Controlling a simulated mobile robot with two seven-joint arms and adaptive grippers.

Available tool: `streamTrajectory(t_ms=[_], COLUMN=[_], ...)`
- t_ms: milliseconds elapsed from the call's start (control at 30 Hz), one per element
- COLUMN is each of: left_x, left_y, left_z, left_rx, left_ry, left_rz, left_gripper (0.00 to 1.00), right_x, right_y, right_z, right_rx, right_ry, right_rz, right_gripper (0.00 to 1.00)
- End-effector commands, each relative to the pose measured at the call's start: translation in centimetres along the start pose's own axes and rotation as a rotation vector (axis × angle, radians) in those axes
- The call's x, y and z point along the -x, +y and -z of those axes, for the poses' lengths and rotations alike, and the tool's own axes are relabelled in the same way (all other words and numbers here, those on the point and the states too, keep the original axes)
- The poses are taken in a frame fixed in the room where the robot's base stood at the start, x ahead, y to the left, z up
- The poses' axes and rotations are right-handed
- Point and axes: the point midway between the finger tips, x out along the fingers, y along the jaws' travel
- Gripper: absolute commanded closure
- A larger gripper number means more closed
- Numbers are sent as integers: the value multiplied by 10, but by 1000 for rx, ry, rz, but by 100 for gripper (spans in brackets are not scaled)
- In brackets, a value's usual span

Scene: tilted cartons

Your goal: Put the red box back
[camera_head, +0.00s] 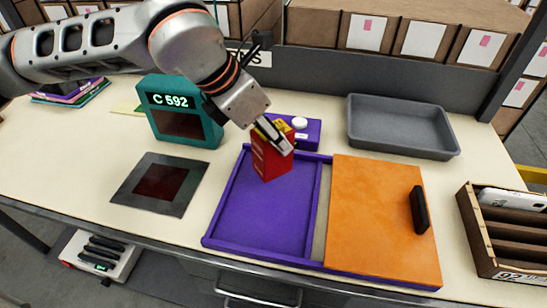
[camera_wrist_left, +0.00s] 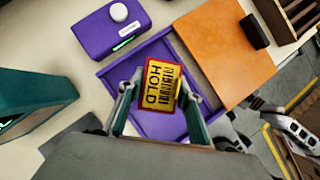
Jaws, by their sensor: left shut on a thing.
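The red box (camera_head: 271,165) has a yellow top that reads HOLD in the left wrist view (camera_wrist_left: 162,86). My left gripper (camera_head: 272,136) is shut on it, with one finger on each side in the left wrist view (camera_wrist_left: 160,95). The box is upright over the back part of the purple tray (camera_head: 211,237). I cannot tell whether its bottom touches the tray floor. An orange panel (camera_head: 378,215) with a black handle covers the tray's right part. A dark mat (camera_head: 187,199) with a dark red square lies left of the tray, bare.
A teal C 592 device (camera_head: 183,143) stands behind the mat. A purple device (camera_head: 309,134) with a white knob sits behind the tray. A grey bin (camera_head: 400,148) is empty at back right. A slotted brown rack (camera_head: 483,245) stands at right. Cartons line the back shelf.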

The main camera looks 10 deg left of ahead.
Motion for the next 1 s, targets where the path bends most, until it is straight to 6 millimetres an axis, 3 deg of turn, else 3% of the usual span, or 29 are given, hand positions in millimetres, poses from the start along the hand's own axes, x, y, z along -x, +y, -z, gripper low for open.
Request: streamTrajectory(t_ms=[233,500,933,967,1000], left_x=[-14,-52,-57,-57,-57], left_y=[0,0,0,0,0], left_z=[8,30,33,33,33], left_rx=[-1,-1,-2,-2,-2], left_ry=[-1,1,-2,-1,-1], left_rz=[0,2,0,0,0], left_gripper=[91,91,91,61,50], right_x=[-1,-3,-6,-6,-5], right_y=[0,-1,1,1,1], right_z=[3,4,10,10,10], right_rx=[1,3,9,9,8], right_ry=[7,15,25,26,25], right_rz=[0,4,3,3,3], right_gripper=[60,60,60,60,60])
